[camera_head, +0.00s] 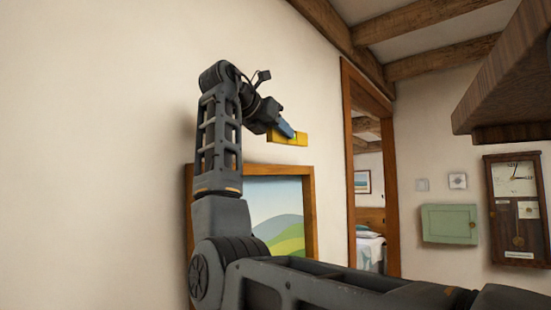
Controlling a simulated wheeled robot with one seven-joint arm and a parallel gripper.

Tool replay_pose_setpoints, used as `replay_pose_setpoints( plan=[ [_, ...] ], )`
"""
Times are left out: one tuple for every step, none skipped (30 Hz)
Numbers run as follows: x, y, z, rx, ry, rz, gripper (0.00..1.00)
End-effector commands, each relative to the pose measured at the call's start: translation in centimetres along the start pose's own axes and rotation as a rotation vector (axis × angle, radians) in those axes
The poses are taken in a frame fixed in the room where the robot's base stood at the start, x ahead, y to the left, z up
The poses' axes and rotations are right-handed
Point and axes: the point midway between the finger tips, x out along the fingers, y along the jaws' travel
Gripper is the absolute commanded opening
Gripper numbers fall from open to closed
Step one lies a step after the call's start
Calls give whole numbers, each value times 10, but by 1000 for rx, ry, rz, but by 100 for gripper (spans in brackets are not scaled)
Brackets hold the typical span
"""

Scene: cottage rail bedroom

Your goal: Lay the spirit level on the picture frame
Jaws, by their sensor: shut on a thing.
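The spirit level (299,139) is a short yellow bar. My gripper (286,130) is shut on it and holds it in the air, roughly level, above the picture frame. The picture frame (308,213) is wooden, with a painting of blue sky and green hills, and hangs on the cream wall. A clear gap shows between the level and the frame's top edge. My arm hides the frame's lower and left parts. Part of the level is hidden by my gripper.
An open doorway with a wooden post (393,222) stands right of the frame. A dark wooden beam or shelf (500,85) juts in at upper right. A green wall cabinet (449,223) and a wall clock (517,208) hang on the far wall. The wall above the frame is bare.

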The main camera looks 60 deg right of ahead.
Motion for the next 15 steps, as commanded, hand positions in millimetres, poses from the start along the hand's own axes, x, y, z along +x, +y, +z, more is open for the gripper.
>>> replay_pose_setpoints(
  plan=[
    [-2,-2,6,1,-1,-2,0],
    [-2,-3,8,0,-1,-3,0],
    [-3,-4,10,0,-1,-3,0],
    [-3,-4,12,1,-1,-3,0],
    [-4,-4,12,1,-1,-4,0],
    [-4,-4,13,1,-1,-4,0],
    [-4,-4,13,1,-1,-4,0],
    [-4,-4,13,0,-1,-4,0],
    [-4,-4,12,0,-1,-4,0],
    [-4,-4,12,0,-1,-4,0],
    [-4,-4,12,0,-1,-4,0],
    [-4,-4,12,1,-1,-4,0],
    [-4,-4,12,1,-1,-4,0],
    [-4,-4,12,1,-1,-4,0],
    [-4,-4,13,0,-1,-4,0]
  ],
)
